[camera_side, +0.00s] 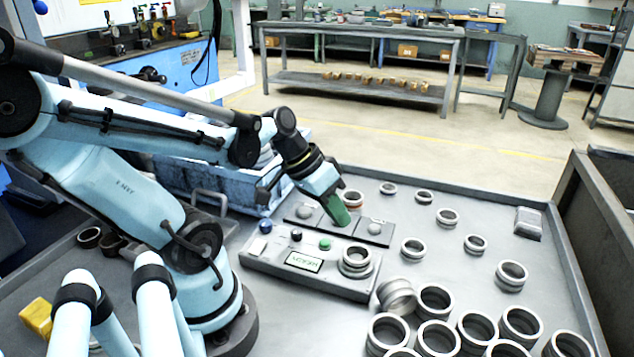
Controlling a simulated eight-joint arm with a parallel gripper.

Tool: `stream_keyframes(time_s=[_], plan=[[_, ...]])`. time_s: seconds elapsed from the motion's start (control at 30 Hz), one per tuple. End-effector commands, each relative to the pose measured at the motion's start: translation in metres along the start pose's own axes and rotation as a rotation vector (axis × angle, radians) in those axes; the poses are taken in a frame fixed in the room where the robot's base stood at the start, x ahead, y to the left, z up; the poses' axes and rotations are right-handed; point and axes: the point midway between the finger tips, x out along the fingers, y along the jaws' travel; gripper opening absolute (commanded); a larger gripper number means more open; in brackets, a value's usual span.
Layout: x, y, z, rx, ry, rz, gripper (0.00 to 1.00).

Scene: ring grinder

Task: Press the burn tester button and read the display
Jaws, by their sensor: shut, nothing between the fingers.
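The burn tester (262,260) is a low grey box on the metal table. Its lit display (303,262) shows dark green characters that are too small to read surely. A green button (325,243) and dark knobs (296,235) sit on its top behind the display. A metal ring (357,261) rests on the tester's right end. My gripper (342,218) points down with green fingers shut and empty. It is above and slightly right of the green button in the picture and looks apart from it.
Several metal rings (437,302) crowd the table's front right, with others spread behind. A blue bin (190,180) stands behind the tester. A small grey block (528,222) lies at right. A dark-walled container (610,225) stands beyond the table's right edge.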

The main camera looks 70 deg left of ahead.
Motion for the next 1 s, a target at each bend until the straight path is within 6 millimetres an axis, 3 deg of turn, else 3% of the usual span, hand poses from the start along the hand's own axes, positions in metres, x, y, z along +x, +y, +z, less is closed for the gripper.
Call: stream_keyframes(time_s=[0.3, 0.5, 1.0], plan=[[0.0, 0.047, -0.022, 0.177, 0.082, -0.175, 0.0], [-0.004, 0.066, -0.031, 0.236, 0.148, -0.201, 0.0], [-0.007, 0.065, -0.034, 0.272, 0.13, -0.219, 0.0]])
